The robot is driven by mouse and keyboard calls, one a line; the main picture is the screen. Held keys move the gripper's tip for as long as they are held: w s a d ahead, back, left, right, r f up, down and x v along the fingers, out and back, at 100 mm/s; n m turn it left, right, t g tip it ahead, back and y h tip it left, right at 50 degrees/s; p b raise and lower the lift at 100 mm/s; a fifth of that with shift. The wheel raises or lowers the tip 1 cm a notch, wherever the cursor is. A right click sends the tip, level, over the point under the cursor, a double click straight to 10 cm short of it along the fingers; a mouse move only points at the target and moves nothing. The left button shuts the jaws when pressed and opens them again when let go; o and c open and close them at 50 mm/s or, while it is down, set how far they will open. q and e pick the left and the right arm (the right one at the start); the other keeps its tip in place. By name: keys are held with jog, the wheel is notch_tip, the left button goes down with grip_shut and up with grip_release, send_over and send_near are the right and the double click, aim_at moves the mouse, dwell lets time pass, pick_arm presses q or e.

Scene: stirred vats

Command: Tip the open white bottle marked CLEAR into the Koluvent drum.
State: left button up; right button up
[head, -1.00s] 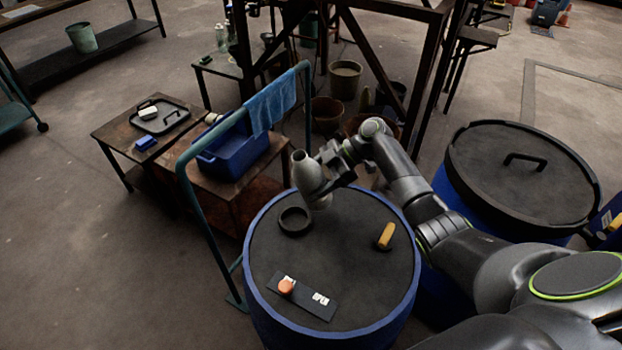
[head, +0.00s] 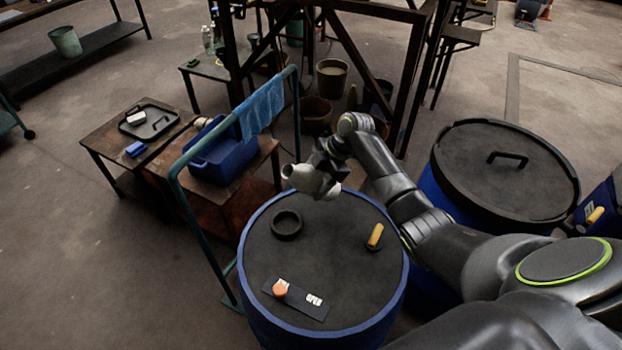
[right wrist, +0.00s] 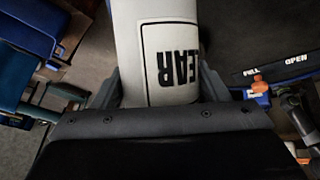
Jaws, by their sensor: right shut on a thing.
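My right gripper (head: 324,167) is shut on the white bottle (head: 308,181). The bottle is tipped nearly level, its open mouth to the left and slightly raised. The bottle is held above the blue-rimmed drum (head: 330,262) with a dark top. A round black collar (head: 287,224) on that top is below the mouth in the picture. No liquid stream shows. No drum name is readable. My left gripper is not in view.
The drum top also carries a yellow handle (head: 376,236) and a strip with an orange knob (head: 280,289) and FILL and OPEN marks. A teal rail (head: 184,205) with a blue cloth (head: 262,107) stands close on the left. A lidded drum (head: 505,170) stands right.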

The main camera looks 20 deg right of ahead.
jog(key=shift+d, duration=0.1)
jog(key=shift+d+f+h+b, duration=0.25)
jog(key=shift+h+b, duration=0.05)
jog(key=shift+h, duration=0.6)
jog(key=shift+w+d+f+h+b, duration=0.1)
jog(key=shift+d+f+h+b, duration=0.1)
jog(key=shift+h+b, duration=0.25)
jog(key=shift+d+f+n+t+h+p, duration=0.15)
jog(key=shift+f+n+t+h, duration=0.1)
jog(key=shift+h, duration=0.4)
jog(key=shift+d+f+n+t+h+p, duration=0.1)
jog(key=shift+f+n+t+h+p, duration=0.1)
jog(key=shift+h, duration=0.4)
jog(key=shift+f+h, duration=0.75)
jog(key=shift+h, duration=0.25)
jog(key=shift+a+f+t+h, duration=0.2)
jog(key=shift+f+t+h, duration=0.3)
jog(key=shift+h, duration=0.6)
jog(key=shift+a+r+n+h+p, duration=0.2)
jog(key=shift+r+h+p, duration=0.25)
jog(key=shift+h+p, duration=0.1)
jog(key=shift+a+r+n+h+p, duration=0.15)
jog(key=shift+r+h+p, duration=0.3)
jog(key=shift+p, duration=0.05)
jog(key=shift+a+r+h+p, duration=0.35)
jog(key=shift+r+h, duration=0.2)
jog(key=shift+h, duration=0.15)
jog(key=shift+a+r+t+h, duration=0.25)
jog(key=shift+r+t+h, duration=0.1)
jog(key=shift+h, duration=0.15)
